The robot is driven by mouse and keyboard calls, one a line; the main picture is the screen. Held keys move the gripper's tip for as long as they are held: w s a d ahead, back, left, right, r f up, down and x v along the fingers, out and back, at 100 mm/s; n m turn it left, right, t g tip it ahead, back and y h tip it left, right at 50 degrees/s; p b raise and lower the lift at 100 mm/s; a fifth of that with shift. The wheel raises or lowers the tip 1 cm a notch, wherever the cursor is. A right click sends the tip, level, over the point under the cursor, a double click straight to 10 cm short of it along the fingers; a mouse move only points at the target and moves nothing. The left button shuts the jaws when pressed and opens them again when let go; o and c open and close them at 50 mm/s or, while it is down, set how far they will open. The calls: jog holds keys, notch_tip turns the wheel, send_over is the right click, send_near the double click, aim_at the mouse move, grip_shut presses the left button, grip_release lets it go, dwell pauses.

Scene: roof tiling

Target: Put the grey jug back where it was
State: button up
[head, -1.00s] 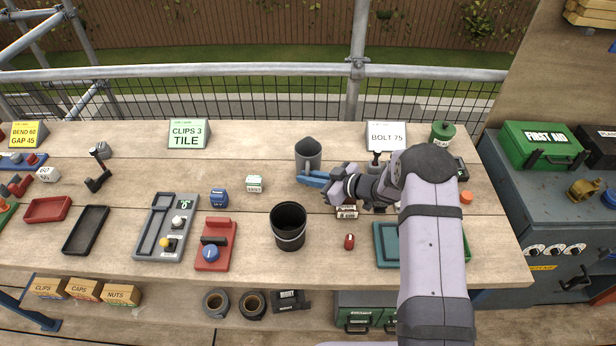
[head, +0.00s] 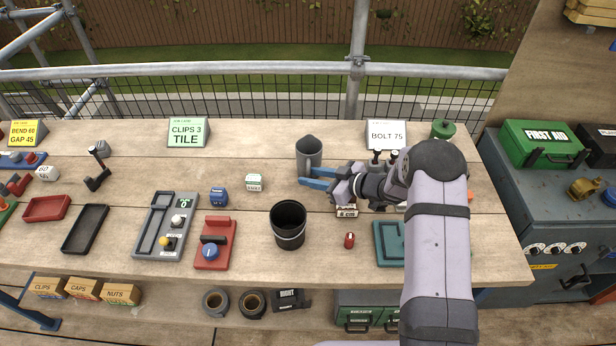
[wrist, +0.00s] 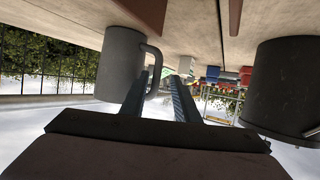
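The grey jug (head: 309,155) stands upright on the workbench, behind the black bucket. In the wrist view the jug (wrist: 122,62) appears upside down, with its handle (wrist: 157,68) facing my gripper. My gripper (head: 306,177) reaches in from the right at the jug's near side. Its two blue fingers are apart. In the wrist view the gripper (wrist: 160,85) is open, with the handle showing between the fingertips. I cannot tell whether either finger touches it.
The black bucket (head: 288,228) stands in front of my gripper. A green-white block (head: 254,182) and a blue block (head: 218,197) lie to the left. The BOLT 75 sign (head: 387,135) is behind my arm.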

jog(key=b+v, duration=0.1)
jog(key=v, duration=0.9)
jog(key=shift+d+b, duration=0.2)
jog(key=shift+b, duration=0.15)
jog(key=w+d+t+h, duration=0.1)
jog(key=w+d+r+m+h, duration=0.1)
jog(key=shift+w+d+t+h, duration=0.1)
jog(key=shift+w+t+h, duration=0.1)
jog(key=shift+t+h, duration=0.15)
jog(key=s+d+r+m+g+h, duration=0.1)
jog(key=s+d+m+h, duration=0.65)
jog(key=d+h, duration=0.2)
jog(key=s+a+m+g, duration=0.1)
jog(key=s+g, duration=0.3)
jog(key=s, duration=0.8)
jog(key=s+a+m+g+y, duration=0.1)
jog(key=s+a+m+g, duration=0.1)
jog(key=s, duration=1)
jog(key=shift+s+a+f+g, duration=0.25)
jog(key=shift+a+f+g, duration=0.25)
jog(key=shift+a+g, duration=0.4)
